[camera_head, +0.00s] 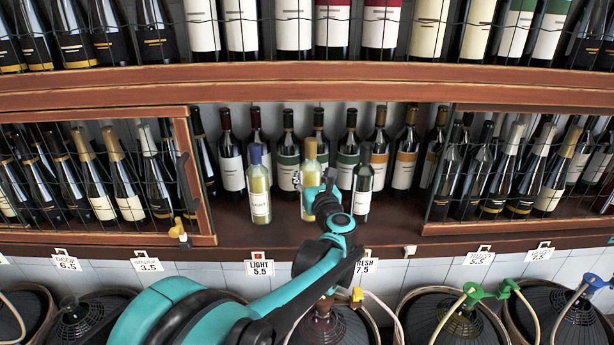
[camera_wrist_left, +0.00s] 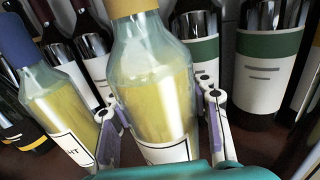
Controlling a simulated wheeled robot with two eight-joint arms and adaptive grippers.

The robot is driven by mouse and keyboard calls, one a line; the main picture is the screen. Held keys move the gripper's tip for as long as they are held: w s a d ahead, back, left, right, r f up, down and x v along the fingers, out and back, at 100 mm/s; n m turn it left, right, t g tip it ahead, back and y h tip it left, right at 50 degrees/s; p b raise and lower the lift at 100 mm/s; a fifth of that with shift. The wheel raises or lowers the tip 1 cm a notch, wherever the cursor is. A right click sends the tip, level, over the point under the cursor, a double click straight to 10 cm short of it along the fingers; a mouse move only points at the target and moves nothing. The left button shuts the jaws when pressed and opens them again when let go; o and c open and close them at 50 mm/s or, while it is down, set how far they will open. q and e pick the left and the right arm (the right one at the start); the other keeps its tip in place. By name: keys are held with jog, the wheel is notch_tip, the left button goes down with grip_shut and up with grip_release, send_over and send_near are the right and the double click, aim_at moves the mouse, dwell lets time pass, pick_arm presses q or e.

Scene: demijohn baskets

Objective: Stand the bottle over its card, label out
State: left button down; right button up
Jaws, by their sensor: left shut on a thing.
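A yellow-capped bottle (camera_head: 310,160) of pale yellow wine is in the open middle of the shelf. My left gripper (camera_head: 314,190) is shut on it; its fingers (camera_wrist_left: 160,122) sit on either side of the glass in the wrist view. The held bottle (camera_wrist_left: 155,85) has a white label low on its body, mostly cut off there. A partly hidden FRESH 7.5 card (camera_head: 366,266) hangs below and right. My right gripper is not in view.
A blue-capped bottle (camera_head: 258,185) stands close left, above the LIGHT card, label facing out. Dark bottles (camera_head: 288,150) line the back. Wire-fronted doors (camera_head: 197,170) flank the opening. Basketed demijohns (camera_head: 450,315) stand below.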

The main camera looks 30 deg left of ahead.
pick_arm(q)
jog(key=shift+w+a+f, duration=0.15)
jog(key=shift+w+f, duration=0.15)
jog(key=shift+f, duration=0.4)
jog(key=shift+s, duration=0.1)
jog(key=c, duration=0.7)
grip_release()
jog(key=shift+f, duration=0.1)
jog(key=shift+c, duration=0.2)
jog(key=b+v, duration=0.2)
jog(key=v, duration=1)
jog(key=shift+r, duration=0.25)
